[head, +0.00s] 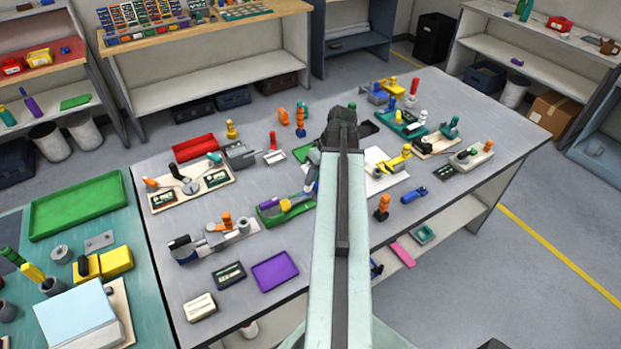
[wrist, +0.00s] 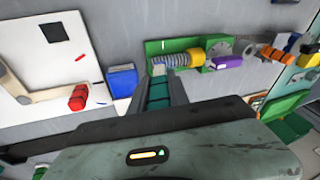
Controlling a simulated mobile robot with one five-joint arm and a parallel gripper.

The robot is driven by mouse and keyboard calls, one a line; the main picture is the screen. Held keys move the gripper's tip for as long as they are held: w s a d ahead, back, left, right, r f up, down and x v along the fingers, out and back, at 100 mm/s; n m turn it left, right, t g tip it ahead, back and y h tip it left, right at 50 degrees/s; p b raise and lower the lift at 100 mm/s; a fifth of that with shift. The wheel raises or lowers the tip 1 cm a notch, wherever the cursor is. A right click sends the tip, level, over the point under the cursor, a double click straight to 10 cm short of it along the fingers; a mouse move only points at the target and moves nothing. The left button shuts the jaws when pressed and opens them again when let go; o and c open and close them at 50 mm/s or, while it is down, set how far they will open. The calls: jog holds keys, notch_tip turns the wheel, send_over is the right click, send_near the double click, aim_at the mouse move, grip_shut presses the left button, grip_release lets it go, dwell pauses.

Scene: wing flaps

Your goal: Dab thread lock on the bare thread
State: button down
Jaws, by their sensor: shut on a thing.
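A green fixture (wrist: 190,44) lies on the bench in the wrist view and carries a grey ribbed threaded rod (wrist: 172,61). A yellow collar (wrist: 197,57) and a purple part (wrist: 228,62) sit to the rod's right. The fixture also shows in the head view (head: 268,219), left of my arm. My gripper (wrist: 159,88) is shut on a slim teal thing with a pale tip (wrist: 159,70). The tip is close to the rod's left end; I cannot tell whether they touch. In the head view my arm hides most of the gripper and the held thing.
A blue block (wrist: 122,79) and a white board (wrist: 50,50) with a red part (wrist: 78,97) lie left of the rod. A purple tray (head: 275,270) and an orange-topped device (head: 226,222) are near the fixture. The bench is crowded.

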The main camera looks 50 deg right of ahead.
jog(key=shift+w+a, duration=0.15)
jog(key=shift+a, duration=0.5)
dwell(2.0)
notch_tip(320, 180, up, 7)
jog(key=p, duration=0.7)
jog(key=shift+r, duration=0.1)
